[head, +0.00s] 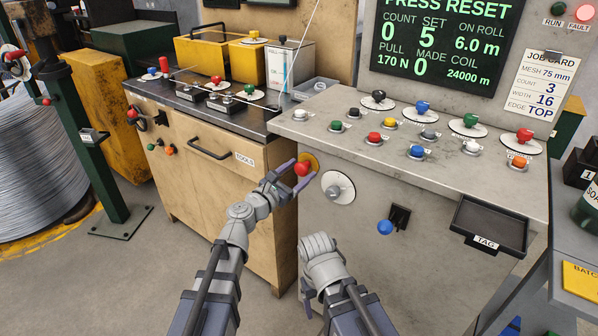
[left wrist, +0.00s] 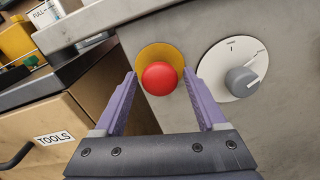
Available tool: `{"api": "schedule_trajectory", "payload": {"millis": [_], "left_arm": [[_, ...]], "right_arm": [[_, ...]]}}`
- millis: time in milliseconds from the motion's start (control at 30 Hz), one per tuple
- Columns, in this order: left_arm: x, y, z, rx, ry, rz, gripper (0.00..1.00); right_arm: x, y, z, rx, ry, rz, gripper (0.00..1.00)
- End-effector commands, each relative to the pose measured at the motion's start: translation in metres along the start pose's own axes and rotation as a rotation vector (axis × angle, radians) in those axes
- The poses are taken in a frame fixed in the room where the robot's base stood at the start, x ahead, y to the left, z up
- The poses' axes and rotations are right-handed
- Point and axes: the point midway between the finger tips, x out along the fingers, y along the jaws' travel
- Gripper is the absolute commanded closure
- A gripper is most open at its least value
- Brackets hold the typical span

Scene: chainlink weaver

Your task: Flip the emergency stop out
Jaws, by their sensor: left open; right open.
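The emergency stop is a red mushroom button (head: 302,169) on a round yellow plate, set in the front panel of the grey console. In the left wrist view the red button (left wrist: 159,78) sits between the tips of my left gripper (left wrist: 164,93), with the yellow plate (left wrist: 148,53) behind it. The left gripper (head: 297,174) is open, one finger on each side of the button. A visible gap separates each finger from the button in the wrist view.
A white dial with a grey knob (head: 340,190) is close right of the button. A blue knob (head: 384,227) and a black tray (head: 490,226) are farther right on the panel. A wooden tool cabinet (head: 220,180) stands left. The console top (head: 300,112) overhangs the button.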

Motion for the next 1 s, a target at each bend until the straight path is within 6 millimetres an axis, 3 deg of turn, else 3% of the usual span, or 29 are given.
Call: {"api": "schedule_trajectory", "payload": {"millis": [467,900,1000], "left_arm": [[-0.006,0.000,0.000,-0.001,0.000,0.001,0.17],[-0.070,-0.001,0.000,0.000,0.000,0.002,0.17],[-0.078,0.000,0.000,0.000,0.000,0.001,0.17]], "right_arm": [[0.000,0.000,0.000,0.000,0.000,0.000,0.23],[0.000,0.000,0.000,0.000,0.000,0.000,0.23],[0.000,0.000,0.000,0.000,0.000,0.000,0.23]]}}
